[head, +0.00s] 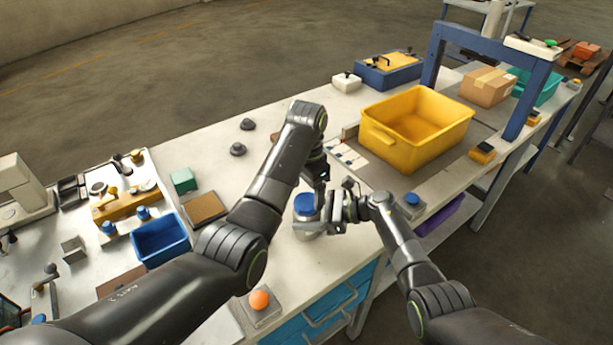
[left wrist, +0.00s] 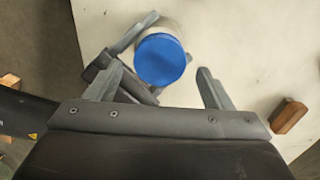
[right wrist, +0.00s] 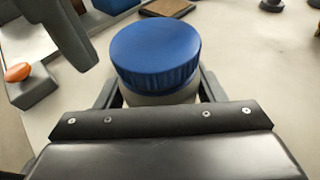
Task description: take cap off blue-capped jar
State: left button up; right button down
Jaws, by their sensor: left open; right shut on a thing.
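The jar (head: 306,228) has a pale body and a blue cap (head: 304,204), and stands on the white bench. The cap (right wrist: 156,54) sits on the jar in the right wrist view, with the pale body (right wrist: 160,97) below it. My right gripper (right wrist: 158,92) is shut on the jar body, below the cap. My left gripper (left wrist: 158,80) is open above the jar, pointing down. In the left wrist view the blue cap (left wrist: 161,59) lies between and slightly beyond its fingertips, and the fingers appear clear of it. In the head view the left fingers partly hide the jar's surroundings.
A yellow bin (head: 418,125) stands to the right on the bench. A blue tray (head: 160,240) and an orange button box (head: 260,302) are at the left and front. A small brown block (left wrist: 289,116) lies near the jar. The bench behind the jar is mostly clear.

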pick_arm(q)
jog(key=shift+f, duration=1.35)
jog(key=c, duration=1)
jog(key=n, duration=0.2)
jog(key=shift+n, duration=0.4)
jog(key=shift+r, duration=0.2)
jog(key=shift+r, duration=1)
